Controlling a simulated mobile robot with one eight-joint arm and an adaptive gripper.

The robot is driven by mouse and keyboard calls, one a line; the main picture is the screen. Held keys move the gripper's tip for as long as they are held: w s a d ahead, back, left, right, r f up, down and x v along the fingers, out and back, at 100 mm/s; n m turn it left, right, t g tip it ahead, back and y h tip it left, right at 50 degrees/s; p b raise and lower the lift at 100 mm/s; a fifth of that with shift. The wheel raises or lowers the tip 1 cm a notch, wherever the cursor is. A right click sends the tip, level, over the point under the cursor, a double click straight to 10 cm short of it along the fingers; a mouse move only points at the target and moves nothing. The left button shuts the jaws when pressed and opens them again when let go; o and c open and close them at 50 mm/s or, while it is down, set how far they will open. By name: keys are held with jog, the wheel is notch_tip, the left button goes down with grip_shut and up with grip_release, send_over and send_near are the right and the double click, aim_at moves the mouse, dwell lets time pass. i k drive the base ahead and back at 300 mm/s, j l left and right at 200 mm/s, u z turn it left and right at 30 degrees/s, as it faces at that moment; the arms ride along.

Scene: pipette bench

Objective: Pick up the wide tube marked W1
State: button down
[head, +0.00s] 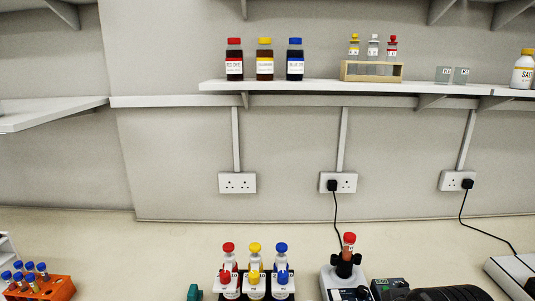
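No label reading W1 can be made out, so I cannot tell which tube is the one marked W1. Three tubes with yellow, white and red caps (373,49) stand in a wooden rack (350,77) on the wall shelf; their small labels are unreadable. An orange rack (58,288) at the lower left holds several blue-capped tubes (42,268). A red-capped tube (348,241) stands tilted slightly in a white bench device with a black top (345,266). My gripper is not in view.
The shelf (300,86) also holds red, yellow and blue dye bottles (265,60). A dark rack with red-, yellow- and blue-capped bottles (255,262) stands at the bench's front middle. A dark rounded object (450,294) is cut off lower right. The bench behind (120,240) is clear.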

aim_at(348, 249)
jog(key=j+z, duration=0.35)
jog(key=j, duration=0.2)
jog(key=k+j+z, duration=0.15)
jog(key=j+z, duration=0.25)
jog(key=j, duration=0.15)
